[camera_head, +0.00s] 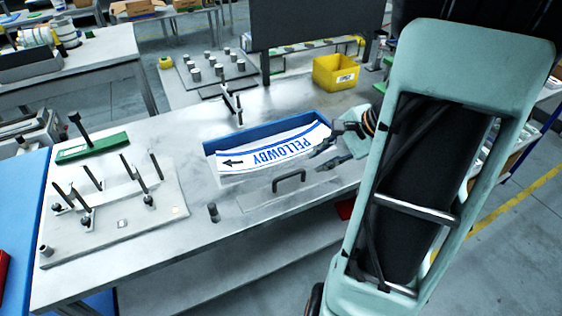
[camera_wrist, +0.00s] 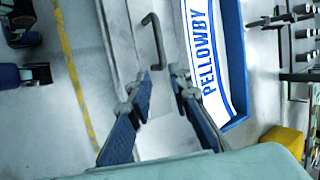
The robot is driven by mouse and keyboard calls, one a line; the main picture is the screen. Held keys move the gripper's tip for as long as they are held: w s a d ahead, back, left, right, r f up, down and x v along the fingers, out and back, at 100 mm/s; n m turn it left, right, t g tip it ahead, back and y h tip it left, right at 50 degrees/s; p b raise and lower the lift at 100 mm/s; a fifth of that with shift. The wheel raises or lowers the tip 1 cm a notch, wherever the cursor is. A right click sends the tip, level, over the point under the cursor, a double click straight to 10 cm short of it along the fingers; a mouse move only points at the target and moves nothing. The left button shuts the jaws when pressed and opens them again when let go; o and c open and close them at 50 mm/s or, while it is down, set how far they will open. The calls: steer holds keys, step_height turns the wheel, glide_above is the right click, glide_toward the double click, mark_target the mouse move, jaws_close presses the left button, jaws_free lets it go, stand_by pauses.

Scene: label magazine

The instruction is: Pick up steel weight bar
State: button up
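A black bracket-shaped handle (camera_head: 289,180) stands on a flat, pale grey plate-like piece (camera_head: 262,202) on the bench, in front of the blue label tray. This looks like the steel weight bar, but its outline blends with the bench top. In the wrist view the handle (camera_wrist: 153,40) lies just beyond my fingertips. My gripper (camera_head: 326,157) is right of the handle, above the bench. In the wrist view my gripper (camera_wrist: 162,78) has its two fingers apart with nothing between them. The fingers do not appear to touch the handle.
The blue tray (camera_head: 215,150) holds white PELLOWBY labels (camera_head: 270,150) close behind the handle. A fixture plate with upright pins (camera_head: 105,230) stands left, with a green block (camera_head: 92,148) behind it. A yellow bin (camera_head: 335,73) is at the back. A short dark post (camera_head: 213,212) stands near the front edge.

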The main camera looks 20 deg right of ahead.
mark_target(289, 174)
steer(key=shift+y, duration=0.5)
steer(key=a+f, duration=0.1)
steer(key=w+a+f, duration=0.1)
steer(key=a, duration=0.1)
steer(key=w+a+f, duration=0.1)
steer(key=shift+w+a+f, duration=0.15)
steer(key=shift+w+f, duration=0.1)
steer(key=shift+f, duration=0.15)
steer(key=shift+d+x, duration=0.15)
steer(key=shift+x, duration=1.35)
steer(key=shift+d+x, duration=0.1)
steer(key=shift+x, duration=1.4)
steer(key=shift+f, duration=0.1)
steer(key=shift+c, duration=0.7)
jaws_close()
steer(key=shift+w, duration=0.15)
